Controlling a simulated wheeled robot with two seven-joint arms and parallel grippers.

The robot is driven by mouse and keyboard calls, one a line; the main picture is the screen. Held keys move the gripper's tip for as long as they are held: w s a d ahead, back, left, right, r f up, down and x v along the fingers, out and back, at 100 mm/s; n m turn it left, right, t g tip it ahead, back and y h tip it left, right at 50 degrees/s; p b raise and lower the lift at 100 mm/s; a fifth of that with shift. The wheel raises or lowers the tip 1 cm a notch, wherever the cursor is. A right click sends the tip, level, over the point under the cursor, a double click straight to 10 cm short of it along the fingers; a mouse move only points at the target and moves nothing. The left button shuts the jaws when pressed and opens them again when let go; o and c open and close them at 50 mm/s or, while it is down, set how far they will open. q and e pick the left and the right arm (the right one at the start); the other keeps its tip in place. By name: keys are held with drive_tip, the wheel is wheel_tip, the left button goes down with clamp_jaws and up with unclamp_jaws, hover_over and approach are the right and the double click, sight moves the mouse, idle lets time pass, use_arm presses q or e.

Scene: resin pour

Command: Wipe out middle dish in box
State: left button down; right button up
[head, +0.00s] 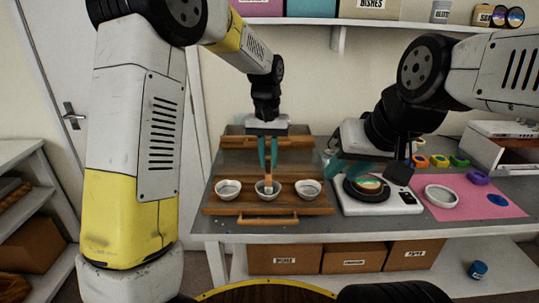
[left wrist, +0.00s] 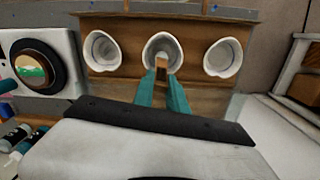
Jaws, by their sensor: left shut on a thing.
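A wooden box (head: 226,209) on the table holds three white dishes in a row. The middle dish (head: 260,193) is between the left dish (head: 228,190) and the right dish (head: 307,191). My left gripper (head: 268,160) points down above the middle dish, shut on a wooden stick-like tool (head: 269,181). The tool's lower end is in the middle dish; its tip is hard to make out. In the left wrist view the tool (left wrist: 161,65) reaches into the middle dish (left wrist: 162,43). My right gripper (head: 352,168) is beside the scale, its jaw opening unclear.
A white scale (head: 400,206) with a dark round plate and a colourful disc stands right of the box. A pink mat (head: 455,203) holds a white ring-shaped dish (head: 441,196) and small coloured items. Shelves stand behind and below the table.

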use_arm(q)
drive_tip(key=shift+s+a, duration=0.15)
drive_tip(key=shift+a, duration=0.3)
drive_tip(key=shift+s+d, duration=0.1)
drive_tip(key=shift+s, duration=0.3)
drive_tip(key=shift+s+d, duration=0.1)
drive_tip(key=shift+d, duration=0.2)
drive_tip(key=shift+w+d, duration=0.25)
drive_tip(key=shift+w, duration=0.3)
drive_tip(key=shift+w+a, duration=0.15)
drive_tip(key=shift+a, duration=0.15)
drive_tip(key=shift+s, duration=0.35)
